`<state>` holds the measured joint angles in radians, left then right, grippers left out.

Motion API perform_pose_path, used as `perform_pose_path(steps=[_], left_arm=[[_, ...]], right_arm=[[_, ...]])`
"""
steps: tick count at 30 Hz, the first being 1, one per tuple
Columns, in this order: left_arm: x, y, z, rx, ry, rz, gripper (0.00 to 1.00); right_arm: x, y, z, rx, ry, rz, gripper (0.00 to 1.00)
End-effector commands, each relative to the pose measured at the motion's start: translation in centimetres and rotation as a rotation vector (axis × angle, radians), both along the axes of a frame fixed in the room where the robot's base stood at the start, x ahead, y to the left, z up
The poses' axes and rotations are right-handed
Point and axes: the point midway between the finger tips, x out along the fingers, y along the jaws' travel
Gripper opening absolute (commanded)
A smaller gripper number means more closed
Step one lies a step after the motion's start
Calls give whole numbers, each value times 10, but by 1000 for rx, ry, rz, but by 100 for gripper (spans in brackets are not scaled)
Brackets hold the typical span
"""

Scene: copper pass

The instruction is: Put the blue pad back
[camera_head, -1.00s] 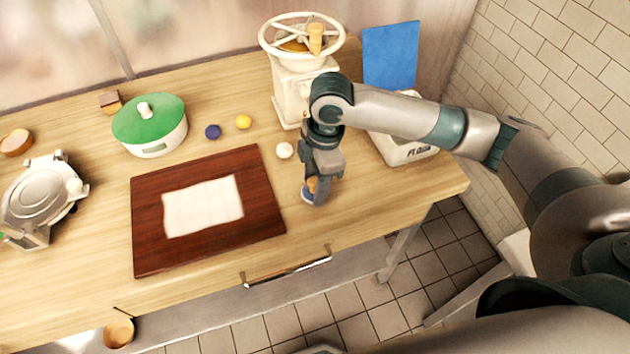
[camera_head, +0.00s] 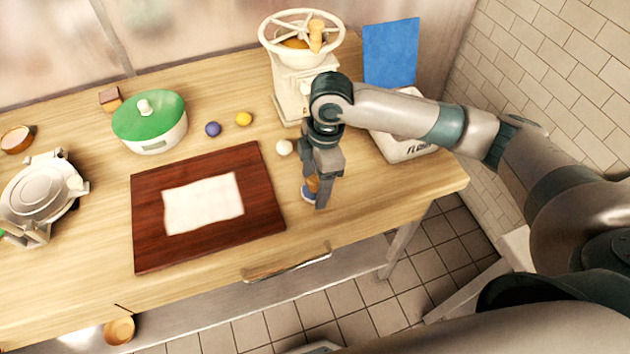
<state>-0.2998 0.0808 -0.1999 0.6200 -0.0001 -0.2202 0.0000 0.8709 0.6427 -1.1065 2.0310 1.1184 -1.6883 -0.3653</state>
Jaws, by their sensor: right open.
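A small object with an orange-brown upper part and a blue, pale-edged base (camera_head: 308,196) stands on the wooden table, right of the dark red board; it is the only small blue-based piece by my gripper, and I cannot tell for sure that it is the blue pad. My right gripper (camera_head: 315,195) points down at it, with its fingers open around or just beside it. The near finger hides part of the object. A flat blue panel (camera_head: 390,53) stands upright behind the white flour box (camera_head: 406,146). My left gripper is not in view.
The dark red board (camera_head: 262,190) carries a white cloth (camera_head: 203,204). A white grinder (camera_head: 292,82) stands behind my right gripper. A green-lidded pot (camera_head: 150,122), small balls (camera_head: 213,129) and a metal press (camera_head: 38,195) are to the left. The table's front edge is close.

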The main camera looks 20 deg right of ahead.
Motion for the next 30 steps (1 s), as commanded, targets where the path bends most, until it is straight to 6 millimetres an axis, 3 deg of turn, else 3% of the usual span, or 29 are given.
perform_pose_path(steps=[7, 21, 30], left_arm=[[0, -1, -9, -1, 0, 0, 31], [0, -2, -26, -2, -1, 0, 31], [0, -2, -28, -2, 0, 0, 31]], right_arm=[[1, -3, 24, 0, -5, 0, 64], [1, -12, 102, 0, -3, 1, 64], [0, -14, 119, 0, -1, -1, 64]])
